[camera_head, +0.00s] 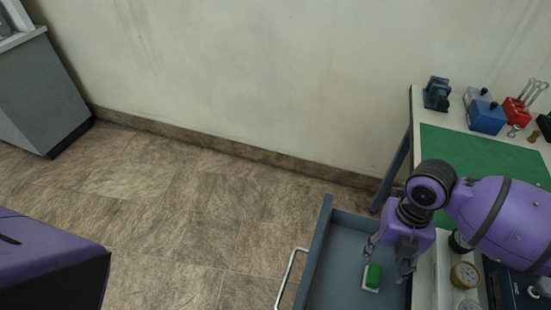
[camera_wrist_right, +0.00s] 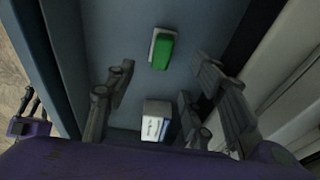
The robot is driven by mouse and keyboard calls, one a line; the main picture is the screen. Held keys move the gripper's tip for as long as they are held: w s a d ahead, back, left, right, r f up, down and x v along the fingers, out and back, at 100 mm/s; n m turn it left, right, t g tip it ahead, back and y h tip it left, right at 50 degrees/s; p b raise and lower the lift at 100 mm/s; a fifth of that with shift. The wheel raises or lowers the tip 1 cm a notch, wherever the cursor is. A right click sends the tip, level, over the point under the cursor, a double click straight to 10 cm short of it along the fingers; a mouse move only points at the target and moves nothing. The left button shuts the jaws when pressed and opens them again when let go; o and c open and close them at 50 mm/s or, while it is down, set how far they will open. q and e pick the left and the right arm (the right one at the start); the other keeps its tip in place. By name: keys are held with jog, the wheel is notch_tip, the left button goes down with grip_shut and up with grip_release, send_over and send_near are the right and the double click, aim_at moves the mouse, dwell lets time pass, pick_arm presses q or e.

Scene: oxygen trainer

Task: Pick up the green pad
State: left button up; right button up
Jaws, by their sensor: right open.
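The green pad (camera_head: 373,276) lies in the open drawer (camera_head: 338,262), with a white part along its side. It also shows in the right wrist view (camera_wrist_right: 162,53), on the drawer floor beyond the fingertips. My right gripper (camera_head: 389,260) is open and points down over the drawer, its fingers on either side of the pad as seen from the head. In the right wrist view my right gripper (camera_wrist_right: 160,78) is empty, the pad apart from its fingers.
A small grey-white box (camera_wrist_right: 157,120) lies in the drawer, near the gripper's base in the wrist picture. The drawer's handle (camera_head: 289,278) faces left. A workbench with a green mat (camera_head: 475,155) and small tools stands at the right.

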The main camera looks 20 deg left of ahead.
aim_at(374, 274)
jog(key=f, duration=0.5)
jog(key=s+f, duration=0.1)
jog(key=f, duration=0.2)
jog(key=shift+f, duration=0.25)
jog(key=c, duration=1.1)
jog(key=shift+c, duration=0.2)
jog(key=shift+r, duration=0.2)
